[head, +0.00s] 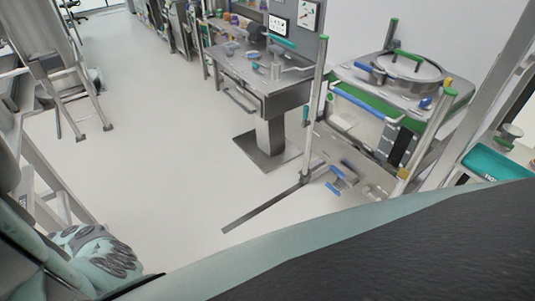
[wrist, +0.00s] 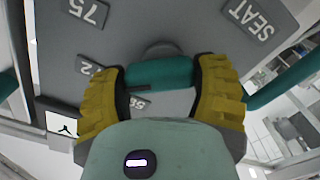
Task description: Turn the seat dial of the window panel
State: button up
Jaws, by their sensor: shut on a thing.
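In the wrist view, the seat dial (wrist: 165,69) is a teal bar-shaped knob with a dark line on it and a grey round part behind. It sits on a grey panel (wrist: 125,35) with a SEAT label (wrist: 251,15) at upper right. Plates marked 75 (wrist: 89,11) and other numbers lie around the knob; some are partly hidden. My gripper (wrist: 160,84) has its yellow fingers on the knob's left and right ends and is shut on it. I cannot make out the dial or the gripper's fingers in the head view.
In the head view, a steel cart (head: 395,95) with a round lidded pot (head: 407,66) stands at right. A grey workbench (head: 265,75) stands at the back, and a stepladder (head: 70,90) at left. The pale floor (head: 165,130) between them is clear.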

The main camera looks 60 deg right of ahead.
dwell(0.5)
jog(key=o, duration=1.2)
jog(key=v, duration=1.2)
jog(key=shift+d, duration=0.1)
